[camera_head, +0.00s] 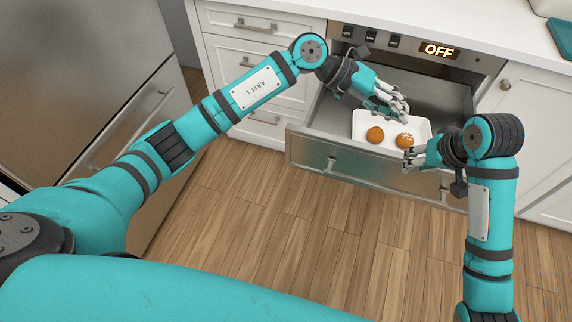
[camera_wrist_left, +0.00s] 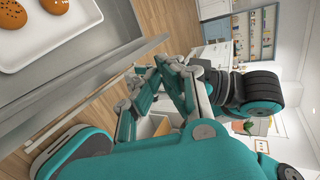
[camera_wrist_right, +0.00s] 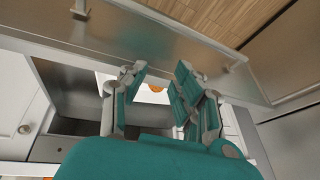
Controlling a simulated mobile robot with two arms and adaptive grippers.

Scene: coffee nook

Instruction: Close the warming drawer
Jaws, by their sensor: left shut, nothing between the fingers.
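The warming drawer (camera_head: 305,146) is pulled open, its metal front standing away from the cabinet. Its bar handle (camera_head: 331,167) shows at the left, and the right part is partly hidden by my right arm. A white tray (camera_head: 362,118) with two round baked items lies inside. My left gripper (camera_head: 404,117) is shut and empty, above the back of the tray. My right gripper (camera_head: 408,157) is at the drawer front's top edge, right of the tray's middle. In the right wrist view its fingers (camera_wrist_right: 158,80) are apart with nothing between them; contact with the front is unclear.
The control panel (camera_head: 420,52) above the drawer reads OFF. White cabinets stand on both sides, with a steel appliance (camera_head: 80,80) at the left. Wooden floor (camera_head: 240,215) in front of the drawer is clear. A white counter (camera_head: 460,25) runs above.

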